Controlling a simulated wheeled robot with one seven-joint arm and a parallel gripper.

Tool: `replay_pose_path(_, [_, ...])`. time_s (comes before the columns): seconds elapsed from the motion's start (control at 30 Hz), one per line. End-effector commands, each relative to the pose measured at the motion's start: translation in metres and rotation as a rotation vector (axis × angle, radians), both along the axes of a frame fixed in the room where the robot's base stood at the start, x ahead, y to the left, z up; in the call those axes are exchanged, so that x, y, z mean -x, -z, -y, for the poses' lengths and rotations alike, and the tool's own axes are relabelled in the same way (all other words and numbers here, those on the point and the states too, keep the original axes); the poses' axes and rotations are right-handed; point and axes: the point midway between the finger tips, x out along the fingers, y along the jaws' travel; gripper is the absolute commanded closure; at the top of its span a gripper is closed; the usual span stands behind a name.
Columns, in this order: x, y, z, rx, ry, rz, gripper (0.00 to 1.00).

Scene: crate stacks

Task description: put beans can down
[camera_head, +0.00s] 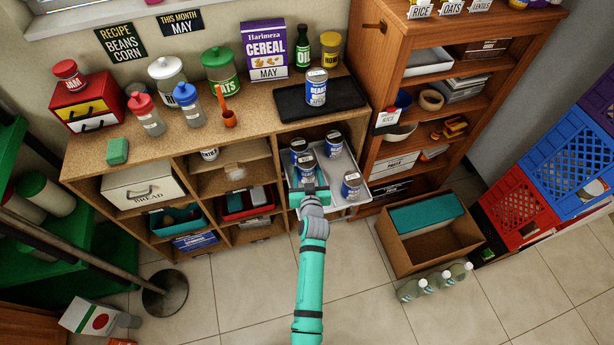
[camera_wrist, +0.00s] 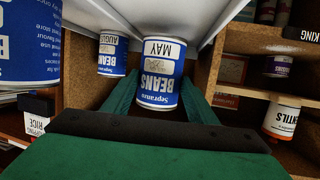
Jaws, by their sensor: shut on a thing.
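My gripper (camera_head: 312,190) is shut on a blue and white beans can (camera_head: 306,169) at the light grey tray (camera_head: 328,206) in the shelf's right bay. In the wrist view the can (camera_wrist: 161,75) sits between the green fingers (camera_wrist: 160,100), its label reading BEANS and MAY upside down in the picture. I cannot tell whether it touches the tray. More blue cans stand on the tray: one behind left (camera_head: 298,147), one behind right (camera_head: 333,143) and one at right (camera_head: 352,186). Another beans can (camera_head: 316,88) stands on the black mat (camera_head: 345,92) on the shelf top.
The wooden shelf's side walls flank the tray closely. A tall brown cabinet (camera_head: 430,75) stands to the right. A cardboard box (camera_head: 440,245) and several bottles (camera_head: 435,280) are on the floor at right. Jars, a cereal box (camera_head: 264,50) and shakers crowd the shelf top.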

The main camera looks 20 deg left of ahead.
Motion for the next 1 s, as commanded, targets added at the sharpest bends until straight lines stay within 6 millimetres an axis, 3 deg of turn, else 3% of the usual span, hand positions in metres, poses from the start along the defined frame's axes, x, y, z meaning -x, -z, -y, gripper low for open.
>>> replay_pose_path(0.17, [0.001, 0.018, 0.000, -0.001, 0.001, 0.000, 0.83])
replay_pose_path(0.57, [0.001, 0.022, 0.000, -0.001, 0.001, 0.000, 0.83])
replay_pose_path(0.6, [0.001, 0.023, 0.000, 0.001, 0.001, -0.002, 0.41])
replay_pose_path(0.67, [0.001, 0.023, 0.001, 0.001, 0.001, -0.002, 0.29])
replay_pose_path(1.0, [0.001, 0.020, 0.000, 0.000, 0.001, -0.001, 0.29])
